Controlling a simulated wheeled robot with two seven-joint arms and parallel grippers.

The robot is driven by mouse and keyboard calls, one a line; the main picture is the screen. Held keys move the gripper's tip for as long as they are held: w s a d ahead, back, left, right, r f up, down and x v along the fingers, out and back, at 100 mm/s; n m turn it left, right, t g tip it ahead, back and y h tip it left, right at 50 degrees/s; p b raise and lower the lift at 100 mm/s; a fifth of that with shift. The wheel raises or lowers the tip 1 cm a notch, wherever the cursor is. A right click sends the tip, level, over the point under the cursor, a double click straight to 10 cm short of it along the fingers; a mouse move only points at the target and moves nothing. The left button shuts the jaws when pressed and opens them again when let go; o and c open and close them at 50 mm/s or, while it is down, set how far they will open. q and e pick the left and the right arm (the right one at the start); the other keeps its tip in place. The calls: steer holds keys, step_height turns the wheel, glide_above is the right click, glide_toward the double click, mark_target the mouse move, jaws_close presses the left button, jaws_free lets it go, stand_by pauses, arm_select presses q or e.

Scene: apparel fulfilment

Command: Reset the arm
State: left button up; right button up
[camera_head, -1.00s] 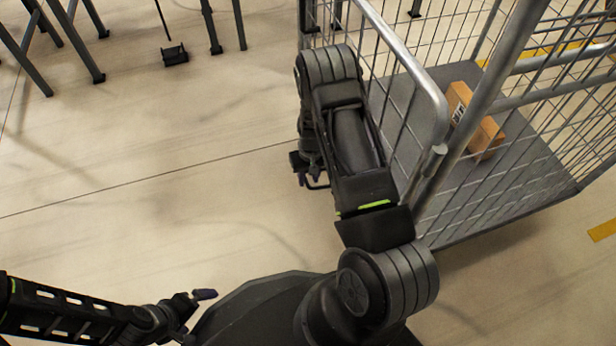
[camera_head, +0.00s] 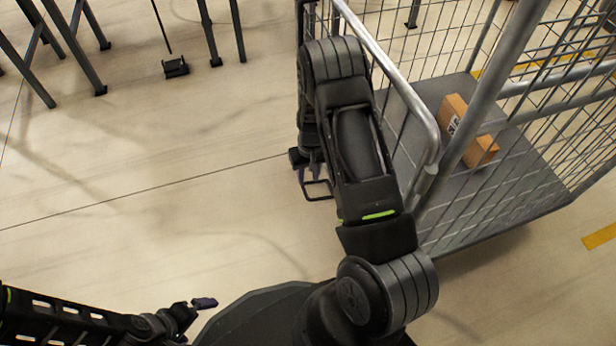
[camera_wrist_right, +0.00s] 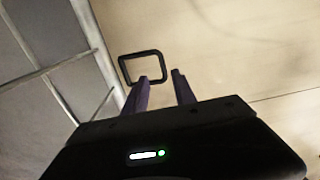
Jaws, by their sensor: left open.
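My right arm reaches forward along the near side of a wire cage cart (camera_head: 425,130). My right gripper (camera_head: 308,175) hangs low beside the cart, pointing down over the floor. My left gripper (camera_head: 197,306) is at the lower left, near my dark round base.
A brown cardboard box (camera_head: 483,150) with a label lies on the cart's grey deck. Dark metal table legs (camera_head: 70,50) and a small black foot (camera_head: 175,67) stand at the upper left. The pale floor (camera_head: 130,160) between is clear.

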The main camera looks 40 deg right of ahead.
stand_by(0.4)
steer(key=s+a+f+t, duration=0.1)
steer(key=s+a+f, duration=0.15)
steer(key=a, duration=0.35)
steer(key=s+a+f+t, duration=0.1)
steer(key=s+a, duration=0.2)
steer(key=a, duration=0.3)
steer(key=s+a+r+n+y, duration=0.1)
steer(key=s+a+r+y, duration=0.1)
steer(key=s+a, duration=0.55)
steer(key=s+a+r+y, duration=0.15)
steer(key=s+a, duration=0.35)
steer(key=a, duration=0.5)
arm_select(q)
step_height(320, 180, up, 32)
steer(key=s+d+p, duration=0.1)
steer(key=s+p, duration=0.1)
steer(key=p, duration=3)
steer(key=shift+s+d+g, duration=0.2)
steer(key=shift+d+g, duration=0.1)
steer(key=shift+d, duration=0.1)
arm_select(e)
step_height(320, 180, up, 32)
steer(key=s+a+g, duration=0.1)
steer(key=shift+s+a+n, duration=0.25)
steer(key=shift+a+n, duration=0.15)
arm_select(q)
steer(key=shift+c, duration=0.2)
